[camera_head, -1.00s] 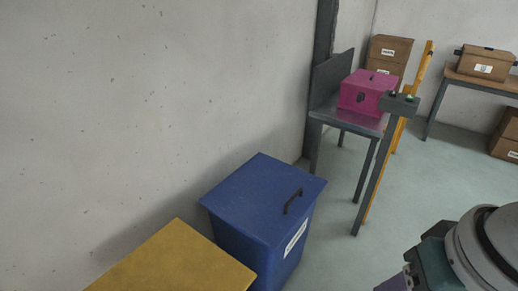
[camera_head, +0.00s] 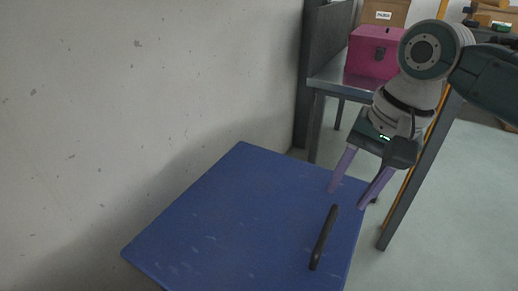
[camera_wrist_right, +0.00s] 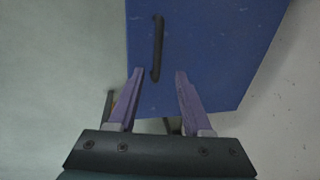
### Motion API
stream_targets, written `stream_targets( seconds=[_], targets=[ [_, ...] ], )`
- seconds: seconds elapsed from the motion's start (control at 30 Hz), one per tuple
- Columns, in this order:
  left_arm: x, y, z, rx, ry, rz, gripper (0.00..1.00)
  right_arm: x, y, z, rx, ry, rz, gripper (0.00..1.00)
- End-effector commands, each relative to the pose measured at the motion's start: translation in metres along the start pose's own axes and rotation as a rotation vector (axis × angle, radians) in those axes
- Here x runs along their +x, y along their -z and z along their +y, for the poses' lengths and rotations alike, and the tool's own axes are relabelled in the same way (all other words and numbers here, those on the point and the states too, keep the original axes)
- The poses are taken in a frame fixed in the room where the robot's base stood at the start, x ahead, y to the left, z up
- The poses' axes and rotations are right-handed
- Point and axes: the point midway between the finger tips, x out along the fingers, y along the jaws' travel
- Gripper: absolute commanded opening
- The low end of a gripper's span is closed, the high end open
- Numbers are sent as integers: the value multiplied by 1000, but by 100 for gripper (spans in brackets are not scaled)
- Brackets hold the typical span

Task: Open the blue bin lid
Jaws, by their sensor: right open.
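The blue bin lid (camera_head: 250,220) fills the lower middle of the head view and lies flat and closed. A black bar handle (camera_head: 323,238) stands near its right edge. My right gripper (camera_head: 346,200) is open and empty, fingers pointing down, beyond the handle's far end and apart from it. In the right wrist view the lid (camera_wrist_right: 205,50) and the handle (camera_wrist_right: 158,48) show ahead of the open fingers (camera_wrist_right: 156,72), with the handle's near end roughly between the two fingertips. My left gripper is not in view. The bin's body is hidden under the lid.
A grey wall (camera_head: 120,100) runs along the lid's left side. Behind the lid stands a metal table (camera_head: 345,82) with a pink box (camera_head: 373,52). A cardboard box (camera_head: 384,13) is further back.

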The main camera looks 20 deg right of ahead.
Motion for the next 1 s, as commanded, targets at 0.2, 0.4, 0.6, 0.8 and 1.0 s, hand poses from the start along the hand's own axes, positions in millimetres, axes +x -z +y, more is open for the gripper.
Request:
stream_targets(
  seconds=[0.2,0.4,0.6,0.8,1.0],
  targets=[
    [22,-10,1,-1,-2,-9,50,42,-1,1,-2,-1,-2,50],
    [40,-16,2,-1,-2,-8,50,76,0,0,-2,0,1,50],
    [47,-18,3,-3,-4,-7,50,92,0,0,-4,0,1,50],
    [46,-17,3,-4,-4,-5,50,93,0,0,-5,0,2,50],
    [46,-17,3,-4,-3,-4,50,92,0,0,-4,0,2,37]
  ],
)
